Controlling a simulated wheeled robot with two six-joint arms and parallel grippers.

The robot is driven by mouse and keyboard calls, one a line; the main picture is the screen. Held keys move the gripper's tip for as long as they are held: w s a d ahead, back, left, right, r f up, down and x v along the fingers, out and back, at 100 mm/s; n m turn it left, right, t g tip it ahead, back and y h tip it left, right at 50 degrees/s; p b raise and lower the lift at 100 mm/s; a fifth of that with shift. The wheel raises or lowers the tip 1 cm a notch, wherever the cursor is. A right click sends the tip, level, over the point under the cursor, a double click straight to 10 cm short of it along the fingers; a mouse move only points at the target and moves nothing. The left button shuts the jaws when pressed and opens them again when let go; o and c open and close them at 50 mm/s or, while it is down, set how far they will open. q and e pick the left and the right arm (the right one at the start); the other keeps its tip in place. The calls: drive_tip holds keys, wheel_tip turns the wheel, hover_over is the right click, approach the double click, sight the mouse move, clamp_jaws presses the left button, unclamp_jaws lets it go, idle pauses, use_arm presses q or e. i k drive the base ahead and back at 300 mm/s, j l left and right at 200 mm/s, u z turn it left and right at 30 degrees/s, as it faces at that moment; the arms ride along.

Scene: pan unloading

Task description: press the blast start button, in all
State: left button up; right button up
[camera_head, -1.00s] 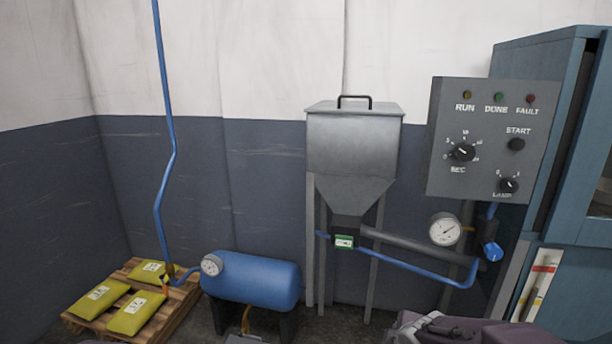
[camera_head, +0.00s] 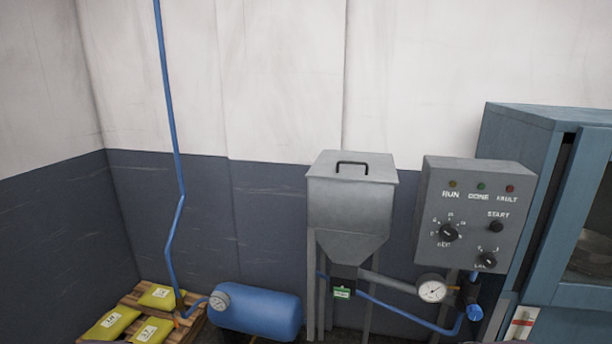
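The grey control box (camera_head: 470,212) hangs at the right, left of the blue cabinet. Its START button (camera_head: 496,226) is a dark round knob below the START label, on the right side of the panel. RUN, DONE and FAULT lamps sit along its top; the green DONE lamp (camera_head: 481,187) is in the middle, and I cannot tell whether any is lit. A timer dial (camera_head: 448,233) marked SEC is at the left and a LAMP dial (camera_head: 487,260) is below the button. Neither of my grippers is in view.
A blue cabinet (camera_head: 535,115) with a window stands at the right edge. A grey hopper (camera_head: 350,205), a pressure gauge (camera_head: 432,289) and a blue valve knob (camera_head: 474,312) are nearby. A blue tank (camera_head: 255,310) and yellow bags (camera_head: 110,323) on a pallet are at lower left.

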sight(496, 226)
drive_tip(key=z, duration=1.3)
